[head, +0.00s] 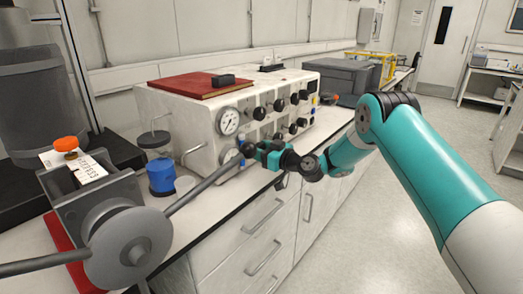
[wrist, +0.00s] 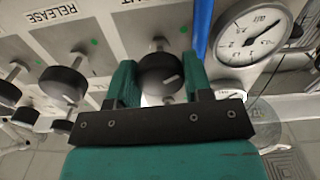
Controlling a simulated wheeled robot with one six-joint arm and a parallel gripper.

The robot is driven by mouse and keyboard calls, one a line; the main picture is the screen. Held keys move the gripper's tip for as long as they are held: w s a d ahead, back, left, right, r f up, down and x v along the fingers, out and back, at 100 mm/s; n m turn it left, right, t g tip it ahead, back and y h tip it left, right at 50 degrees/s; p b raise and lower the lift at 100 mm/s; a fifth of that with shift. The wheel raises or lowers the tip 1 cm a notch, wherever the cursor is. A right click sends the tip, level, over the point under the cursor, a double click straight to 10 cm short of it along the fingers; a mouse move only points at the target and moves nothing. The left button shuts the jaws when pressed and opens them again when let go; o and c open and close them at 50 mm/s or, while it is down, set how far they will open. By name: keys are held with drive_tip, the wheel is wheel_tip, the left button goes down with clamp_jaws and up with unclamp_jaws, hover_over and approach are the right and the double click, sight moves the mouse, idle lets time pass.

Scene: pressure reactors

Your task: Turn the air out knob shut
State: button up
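The knob (wrist: 160,72) is black and round, on a short metal stem on the panel of the white control box (head: 170,110). It has a pale pointer line. A label above it is cut off by the frame; the letters showing suggest "OUT". My gripper (wrist: 160,78) has its teal fingers on both sides of this knob, with no clear gap at either side. In the head view my gripper (head: 254,149) is at the lower front of the box, by the lower gauge, and hides the held knob.
A pressure gauge (wrist: 252,32) and a blue strip (wrist: 202,28) are right of the knob. A neighbouring knob (wrist: 62,84) is close on the left, near a RELEASE label. A reactor with a long metal bar (head: 205,183) stands front left. The floor at right is clear.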

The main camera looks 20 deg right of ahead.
drive_tip(key=shift+f+m+b, duration=0.1)
drive_tip(key=shift+m+b, duration=0.25)
drive_tip(key=shift+m, duration=0.05)
drive_tip(key=shift+m+b, duration=0.75)
drive_tip(key=shift+m, duration=0.25)
drive_tip(key=m+b, duration=0.1)
drive_tip(key=m, duration=0.2)
drive_tip(key=shift+m, duration=0.3)
drive_tip(key=m+b, duration=0.1)
drive_tip(key=m, duration=0.2)
drive_tip(key=shift+m, duration=0.3)
drive_tip(key=m, duration=0.3)
drive_tip(key=shift+r+m, duration=0.2)
drive_tip(key=shift+m, duration=0.1)
drive_tip(key=m+p, duration=0.1)
drive_tip(key=m, duration=0.4)
drive_tip(key=m+p, duration=0.2)
drive_tip(key=m, duration=0.3)
drive_tip(key=shift+d+m, duration=0.1)
drive_tip(key=shift+m, duration=0.2)
